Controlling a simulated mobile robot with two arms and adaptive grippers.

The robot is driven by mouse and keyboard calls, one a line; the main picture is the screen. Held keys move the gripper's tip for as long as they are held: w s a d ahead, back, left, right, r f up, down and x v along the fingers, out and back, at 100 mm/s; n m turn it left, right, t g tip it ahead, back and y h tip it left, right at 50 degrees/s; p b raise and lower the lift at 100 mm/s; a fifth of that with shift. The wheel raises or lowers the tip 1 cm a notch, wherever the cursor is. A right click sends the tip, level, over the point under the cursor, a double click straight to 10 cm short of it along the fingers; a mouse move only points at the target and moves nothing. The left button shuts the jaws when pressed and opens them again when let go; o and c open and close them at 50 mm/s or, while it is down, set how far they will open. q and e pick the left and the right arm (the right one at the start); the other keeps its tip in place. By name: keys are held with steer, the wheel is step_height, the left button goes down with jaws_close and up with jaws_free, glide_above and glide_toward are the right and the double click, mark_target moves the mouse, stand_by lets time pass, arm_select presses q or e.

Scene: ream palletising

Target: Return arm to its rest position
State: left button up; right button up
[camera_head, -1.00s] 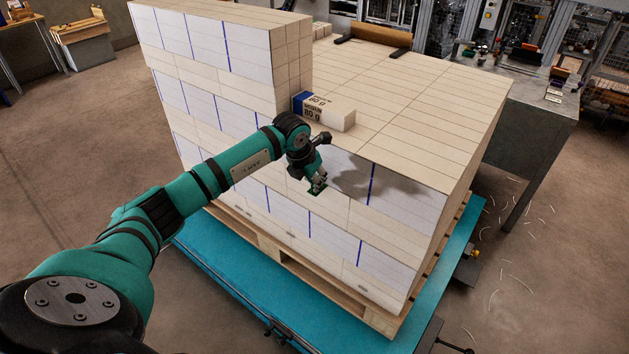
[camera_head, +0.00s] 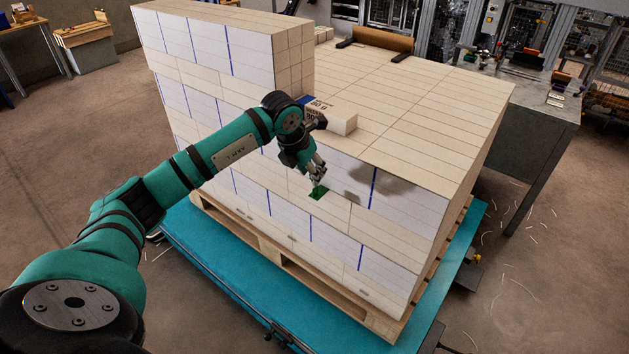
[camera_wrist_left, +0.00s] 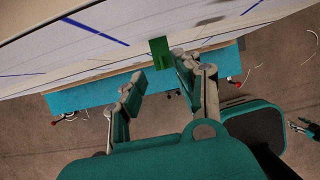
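My left gripper (camera_head: 318,181) hangs in front of the near face of the pallet stack (camera_head: 385,280), pointing down. In the left wrist view its two finger sets (camera_wrist_left: 158,80) stand apart with nothing between them, so it is open and empty. A small green patch (camera_head: 317,194) shows just below the fingertips, against the stack face; it also shows in the wrist view (camera_wrist_left: 160,52). A wrapped ream (camera_head: 338,122) marked 80 g lies on the lower top of the stack, partly hidden by my left arm.
The stack stands on a wooden pallet (camera_head: 289,259) over a teal platform (camera_head: 228,279). A taller column of reams (camera_head: 255,48) rises at the back left. A grey table (camera_head: 545,120) stands at the right.

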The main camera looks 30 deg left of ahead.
arm_select(q)
steer(key=v, duration=0.5)
